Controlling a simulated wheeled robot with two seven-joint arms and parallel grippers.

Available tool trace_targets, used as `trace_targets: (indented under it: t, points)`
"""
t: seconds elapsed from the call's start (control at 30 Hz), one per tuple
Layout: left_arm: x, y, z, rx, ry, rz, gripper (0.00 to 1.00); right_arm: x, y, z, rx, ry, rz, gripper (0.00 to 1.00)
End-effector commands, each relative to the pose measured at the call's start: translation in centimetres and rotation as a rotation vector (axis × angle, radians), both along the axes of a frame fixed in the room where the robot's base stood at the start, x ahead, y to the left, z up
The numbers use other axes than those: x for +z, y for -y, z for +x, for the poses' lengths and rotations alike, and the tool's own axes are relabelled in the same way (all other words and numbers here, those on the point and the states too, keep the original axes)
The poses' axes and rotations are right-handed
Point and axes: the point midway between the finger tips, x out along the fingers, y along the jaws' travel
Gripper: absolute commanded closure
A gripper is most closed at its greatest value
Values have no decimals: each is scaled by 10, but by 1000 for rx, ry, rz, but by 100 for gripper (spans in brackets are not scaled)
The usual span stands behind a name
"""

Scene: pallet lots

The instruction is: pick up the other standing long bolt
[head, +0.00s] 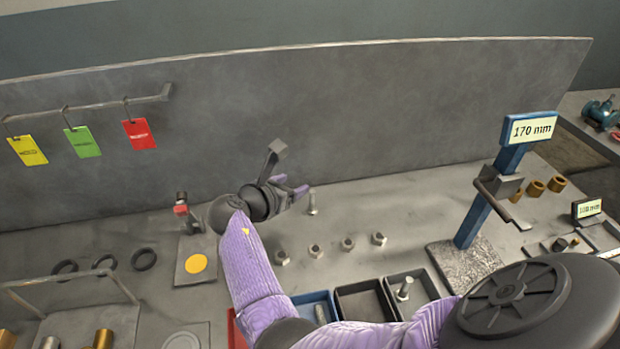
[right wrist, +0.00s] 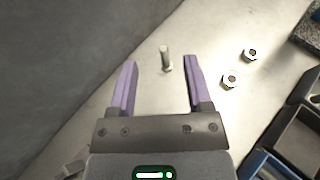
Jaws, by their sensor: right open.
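A long bolt (head: 312,203) stands on its head on the grey bench, just right of my right gripper (head: 291,186). In the right wrist view the same bolt (right wrist: 165,61) stands upright ahead, between the lines of the two purple fingers. My right gripper (right wrist: 158,88) is open and empty there, and the bolt is apart from both fingers. Another long bolt (head: 404,289) stands in the dark right-hand bin (head: 425,281). My left gripper is not in view.
Several hex nuts (head: 348,244) sit in a row in front of the bolt. A blue bin (head: 301,298) and a black bin (head: 349,291) lie nearer. A blue gauge post (head: 487,205) labelled 170 mm stands right. The grey back panel (head: 330,110) rises behind.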

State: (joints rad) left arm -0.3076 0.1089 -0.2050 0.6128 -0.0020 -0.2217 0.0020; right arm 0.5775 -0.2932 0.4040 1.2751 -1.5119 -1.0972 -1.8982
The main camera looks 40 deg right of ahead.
Motion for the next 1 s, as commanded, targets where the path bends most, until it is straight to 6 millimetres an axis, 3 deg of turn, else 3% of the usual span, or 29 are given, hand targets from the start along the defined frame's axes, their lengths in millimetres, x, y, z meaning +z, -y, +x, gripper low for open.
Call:
trace_targets:
  t: [0.03,0.13,0.33,0.63,0.73,1.0]
  points:
    - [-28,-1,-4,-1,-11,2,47,-32,0,0,0,-11,0,36]
    - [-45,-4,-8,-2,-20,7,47,-53,0,0,0,-18,0,36]
    - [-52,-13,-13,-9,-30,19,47,-61,12,4,-1,-18,-1,36]
    - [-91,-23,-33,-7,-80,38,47,-96,67,22,-2,-20,0,36]
    - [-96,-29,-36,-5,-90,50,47,-99,81,26,-1,-19,0,36]
    - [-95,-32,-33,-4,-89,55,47,-96,85,27,0,-18,1,38]
